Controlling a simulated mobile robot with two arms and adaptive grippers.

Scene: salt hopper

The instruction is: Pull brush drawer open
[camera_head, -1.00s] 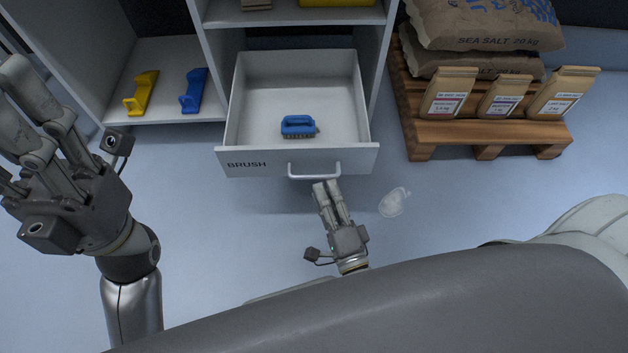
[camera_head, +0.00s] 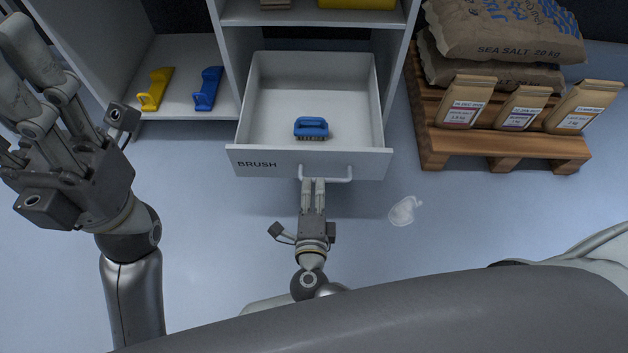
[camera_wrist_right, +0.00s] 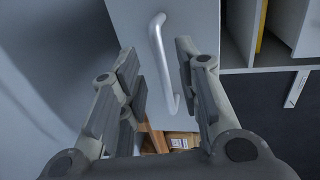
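The brush drawer (camera_head: 270,164), a white drawer labelled BRUSH, stands pulled out of the cabinet in the head view. A blue brush (camera_head: 311,127) lies inside it. Its handle (camera_head: 340,179) is a silver bar on the front, which also shows in the right wrist view (camera_wrist_right: 156,45). My right gripper (camera_head: 313,184) is at the left part of this handle. In the right wrist view its fingers (camera_wrist_right: 158,70) are apart, with the bar between them and a gap on each side. My left gripper (camera_head: 16,75) is raised at the far left, fingers spread and empty.
A yellow tool (camera_head: 154,90) and a blue tool (camera_head: 208,89) sit on the cabinet's bottom shelf, left of the drawer. A wooden pallet (camera_head: 500,145) with salt sacks (camera_head: 510,35) and several paper bags stands right. A whitish patch (camera_head: 404,210) lies on the otherwise clear floor.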

